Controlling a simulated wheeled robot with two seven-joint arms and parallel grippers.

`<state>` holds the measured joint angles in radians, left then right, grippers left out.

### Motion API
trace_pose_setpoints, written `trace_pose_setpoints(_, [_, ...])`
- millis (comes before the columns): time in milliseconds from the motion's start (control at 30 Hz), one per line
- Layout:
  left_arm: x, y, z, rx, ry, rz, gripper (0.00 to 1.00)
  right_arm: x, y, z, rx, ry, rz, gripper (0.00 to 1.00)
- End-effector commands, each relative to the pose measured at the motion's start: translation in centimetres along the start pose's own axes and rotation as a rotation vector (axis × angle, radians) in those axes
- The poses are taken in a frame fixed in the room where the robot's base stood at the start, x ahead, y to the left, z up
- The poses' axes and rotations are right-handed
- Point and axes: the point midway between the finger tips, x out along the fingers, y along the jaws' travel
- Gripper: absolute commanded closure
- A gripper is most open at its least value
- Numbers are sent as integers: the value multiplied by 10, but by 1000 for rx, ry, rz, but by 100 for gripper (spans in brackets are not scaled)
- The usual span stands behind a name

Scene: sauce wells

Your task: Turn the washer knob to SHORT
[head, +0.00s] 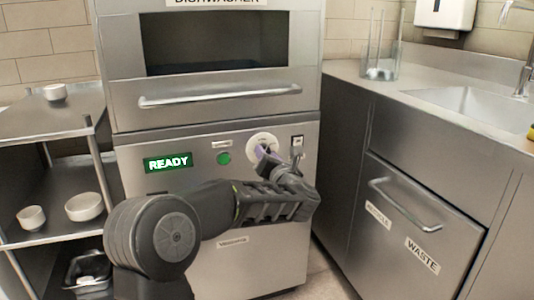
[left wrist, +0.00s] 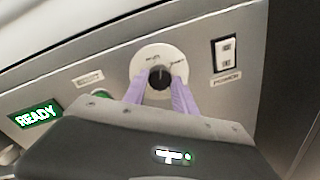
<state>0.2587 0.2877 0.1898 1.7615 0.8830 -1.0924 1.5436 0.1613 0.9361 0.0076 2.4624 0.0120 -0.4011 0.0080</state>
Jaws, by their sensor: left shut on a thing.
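The washer knob sits on a white round dial (head: 262,139) on the steel washer's front panel. In the left wrist view the dark knob (left wrist: 159,77) shows at the centre of the dial (left wrist: 143,59). My left gripper (left wrist: 160,88) has its purple fingers on either side of the knob and is shut on it. In the head view my left gripper (head: 264,155) reaches the dial and hides its lower part. The dial's printed labels are too small to read, so I cannot tell the setting. My right gripper is not in view.
A green READY display (head: 168,162) and a green button (head: 224,158) lie left of the dial. A power switch (head: 297,142) is close on its right. The washer handle (head: 220,96) runs above. A shelf with bowls stands left, a sink counter right.

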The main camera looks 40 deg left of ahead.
Motion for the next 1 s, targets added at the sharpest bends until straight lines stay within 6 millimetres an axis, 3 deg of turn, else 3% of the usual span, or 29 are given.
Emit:
trace_pose_setpoints(600, [-1,0,4,579,30,-9,100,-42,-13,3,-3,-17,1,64])
trace_pose_setpoints(1000, [0,-1,2,832,43,-11,100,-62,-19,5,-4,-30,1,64])
